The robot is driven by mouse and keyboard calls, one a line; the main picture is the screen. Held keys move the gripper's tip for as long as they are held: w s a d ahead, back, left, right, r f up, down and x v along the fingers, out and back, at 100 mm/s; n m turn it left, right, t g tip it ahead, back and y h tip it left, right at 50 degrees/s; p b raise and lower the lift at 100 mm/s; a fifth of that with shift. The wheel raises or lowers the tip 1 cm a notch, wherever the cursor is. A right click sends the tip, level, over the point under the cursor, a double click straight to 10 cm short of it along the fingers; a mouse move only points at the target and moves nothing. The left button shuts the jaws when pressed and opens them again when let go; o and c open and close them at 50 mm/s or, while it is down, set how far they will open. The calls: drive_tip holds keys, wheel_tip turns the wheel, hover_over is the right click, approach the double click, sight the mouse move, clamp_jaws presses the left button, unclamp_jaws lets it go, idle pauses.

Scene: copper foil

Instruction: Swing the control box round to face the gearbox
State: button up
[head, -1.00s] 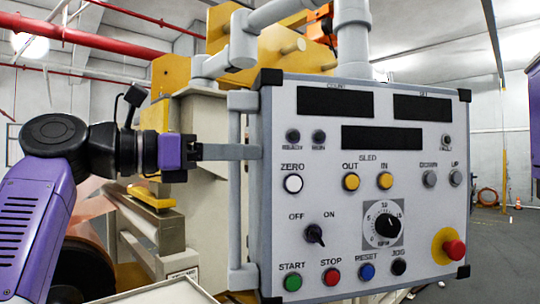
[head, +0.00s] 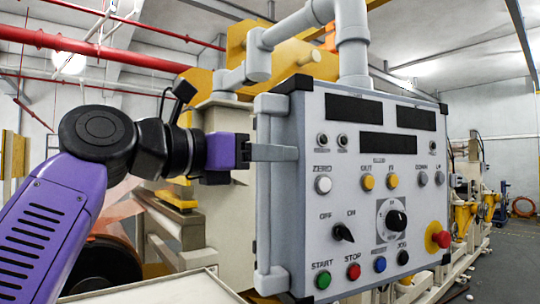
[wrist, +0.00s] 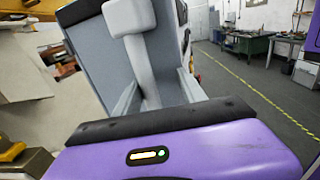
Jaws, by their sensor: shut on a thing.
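The control box (head: 330,230) hangs from a grey pipe arm (head: 352,60) in the head view. Its panel of buttons, dials and dark displays is turned toward the right of the picture, and part of its left side shows. A grey vertical handle (head: 268,190) runs along its left edge. My gripper (head: 285,152) reaches in from the left and is shut on this handle near its upper half. In the wrist view the box's grey casing (wrist: 95,60) and a pale bar lie just beyond my gripper. I cannot pick out the gearbox for certain.
Behind the box stands a machine with yellow plates (head: 300,55) and a beige housing (head: 222,135). A pale tabletop edge (head: 160,290) lies below my arm. Open grey floor (head: 510,265) shows at the right. A workbench (wrist: 245,42) stands far off in the wrist view.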

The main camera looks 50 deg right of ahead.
drive_tip(key=shift+a, duration=0.1)
drive_tip(key=p+v, duration=0.1)
drive_tip(key=v, duration=0.7)
drive_tip(key=shift+w+a, duration=0.35)
idle(0.4)
idle(0.5)
